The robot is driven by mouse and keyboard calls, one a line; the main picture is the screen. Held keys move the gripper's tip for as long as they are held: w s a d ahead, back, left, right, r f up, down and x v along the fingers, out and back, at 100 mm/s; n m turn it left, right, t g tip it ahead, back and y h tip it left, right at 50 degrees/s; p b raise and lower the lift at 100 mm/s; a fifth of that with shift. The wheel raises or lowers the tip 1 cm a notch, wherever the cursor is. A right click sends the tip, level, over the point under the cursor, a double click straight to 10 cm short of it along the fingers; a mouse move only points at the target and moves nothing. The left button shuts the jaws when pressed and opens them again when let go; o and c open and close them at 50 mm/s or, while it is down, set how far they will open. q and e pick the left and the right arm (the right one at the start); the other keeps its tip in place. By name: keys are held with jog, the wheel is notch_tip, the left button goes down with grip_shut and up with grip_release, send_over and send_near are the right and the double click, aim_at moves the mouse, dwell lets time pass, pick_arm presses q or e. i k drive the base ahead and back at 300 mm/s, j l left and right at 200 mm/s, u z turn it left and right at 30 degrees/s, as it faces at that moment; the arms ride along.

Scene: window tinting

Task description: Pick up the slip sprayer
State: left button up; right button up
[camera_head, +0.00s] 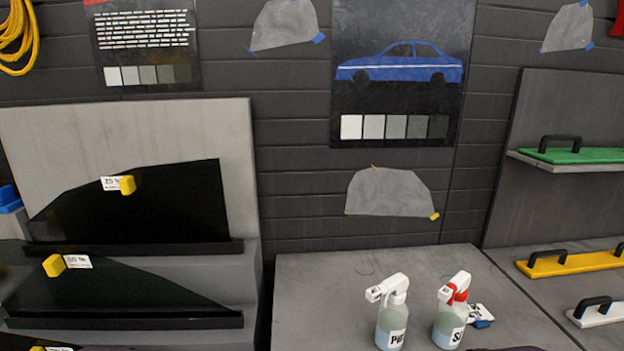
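Two spray bottles stand upright side by side on the grey bench top. The bottle with a white head and red trigger parts (452,312) has a label that starts with "S"; the rest of the label is turned away. The bottle with an all-white head (392,316) stands just left of it, with a label that starts with "P". Both hold pale bluish liquid. Neither of my grippers can be made out, and nothing is touching the bottles.
A small tagged blue item (481,318) lies right behind the red-trigger bottle. Dark film panels (130,205) stand on stepped racks at left. Handled green (575,156), yellow (570,263) and white (598,312) tools sit on shelves at right. The bench (315,300) is clear left of the bottles.

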aim_at(450, 322)
jog(key=i+j+z, duration=0.1)
jog(key=j+z, duration=0.25)
jog(key=i+j+z, duration=0.1)
jog(key=z, duration=0.3)
jog(key=j+z, duration=0.35)
jog(key=i+j, duration=0.05)
jog(key=j, duration=0.05)
